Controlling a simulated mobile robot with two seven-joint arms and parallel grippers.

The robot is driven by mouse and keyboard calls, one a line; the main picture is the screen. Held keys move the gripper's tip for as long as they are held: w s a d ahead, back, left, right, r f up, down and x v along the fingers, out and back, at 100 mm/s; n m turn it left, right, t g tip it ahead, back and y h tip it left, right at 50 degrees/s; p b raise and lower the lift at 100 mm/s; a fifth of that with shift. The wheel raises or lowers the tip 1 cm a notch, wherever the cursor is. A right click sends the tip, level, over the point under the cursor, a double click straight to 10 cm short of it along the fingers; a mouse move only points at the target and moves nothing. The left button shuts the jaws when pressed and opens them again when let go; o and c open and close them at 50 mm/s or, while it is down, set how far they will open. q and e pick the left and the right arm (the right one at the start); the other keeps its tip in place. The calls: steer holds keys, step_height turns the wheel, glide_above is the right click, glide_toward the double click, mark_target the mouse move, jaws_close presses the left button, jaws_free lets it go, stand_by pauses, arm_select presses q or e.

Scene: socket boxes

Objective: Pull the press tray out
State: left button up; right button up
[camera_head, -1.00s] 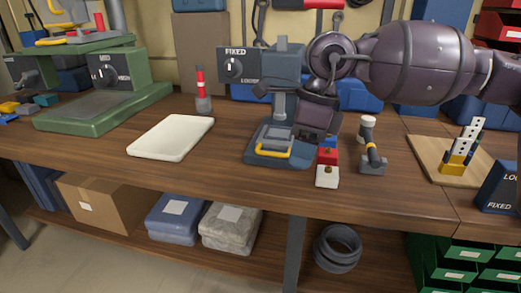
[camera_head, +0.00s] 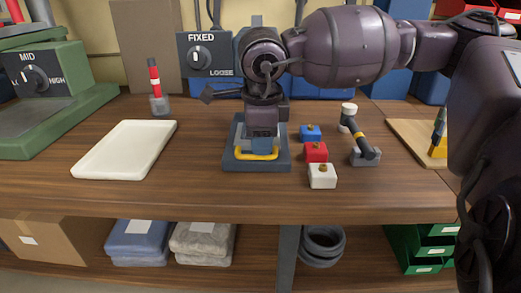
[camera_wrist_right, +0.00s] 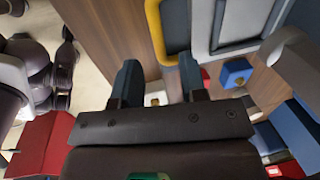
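The small blue-grey press stands at mid-table in the head view, partly hidden behind my right arm. Its dial box (camera_head: 207,55) reads FIXED and LOOSE. The press tray (camera_head: 239,133) sits low at its front, with a yellow handle (camera_head: 257,156) facing the table's front edge. My right gripper (camera_head: 263,132) points down over the tray, just behind the handle in the picture. In the right wrist view, the gripper's two fingers (camera_wrist_right: 158,82) are apart with nothing held between them. The yellow handle (camera_wrist_right: 157,32) lies just beyond the fingertips. My left gripper is not in view.
Blue (camera_head: 311,132), red (camera_head: 316,152) and white (camera_head: 322,177) blocks stand close right of the press. A grey tool holder (camera_head: 364,157) is farther right. A white tray (camera_head: 125,150) lies left, beside a green press (camera_head: 55,100). The table front before the handle is clear.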

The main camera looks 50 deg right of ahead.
steer(key=shift+w+d+f, duration=0.1)
steer(key=shift+d+f, duration=0.05)
steer(key=shift+f, duration=0.7)
steer(key=shift+w+d+f, duration=0.1)
steer(key=shift+f, duration=0.75)
steer(key=shift+c, duration=0.3)
jaws_close()
